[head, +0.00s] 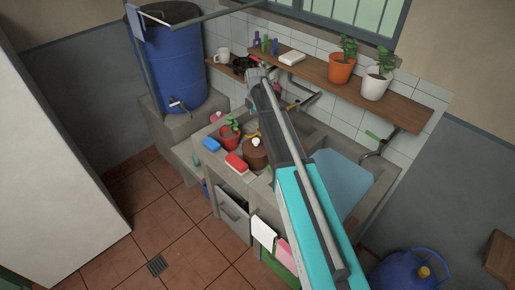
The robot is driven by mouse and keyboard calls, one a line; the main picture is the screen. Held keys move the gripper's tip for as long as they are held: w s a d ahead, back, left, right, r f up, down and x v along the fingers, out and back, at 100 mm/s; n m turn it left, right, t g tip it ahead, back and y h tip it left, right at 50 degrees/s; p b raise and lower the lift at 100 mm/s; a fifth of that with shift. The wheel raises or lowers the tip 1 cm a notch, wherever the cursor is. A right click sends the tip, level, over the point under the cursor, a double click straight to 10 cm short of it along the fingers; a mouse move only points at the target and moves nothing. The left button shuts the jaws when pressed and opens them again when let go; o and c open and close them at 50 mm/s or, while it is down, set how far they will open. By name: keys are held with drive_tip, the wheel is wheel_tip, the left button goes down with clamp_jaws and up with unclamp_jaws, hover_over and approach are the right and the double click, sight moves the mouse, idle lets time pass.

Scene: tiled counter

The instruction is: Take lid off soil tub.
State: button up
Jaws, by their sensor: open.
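A round brown tub (254,161), which looks like the soil tub, stands on the counter left of my arm. A small pale knob (256,142) shows on its top, where a lid seems to sit in place. My arm hides part of the tub's right side. My gripper (246,66) is at the far end of my arm, close to the wall shelf, beyond the tub and apart from it. It is open, small in the picture and partly mixed with dark things behind it; I see nothing held.
A blue barrel (178,67) stands left.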

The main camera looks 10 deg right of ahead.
sight(256, 139)
drive_tip(key=shift+f+b, duration=3.5)
drive_tip(key=shift+f, duration=0.3)
drive_tip(key=f+b, duration=0.3)
drive_tip(key=shift+s+f, duration=0.25)
drive_tip(key=shift+s, duration=0.1)
drive_tip(key=shift+f+b, duration=0.85)
drive_tip(key=shift+b, duration=0.25)
clamp_jaws()
drive_tip(key=shift+r, duration=0.25)
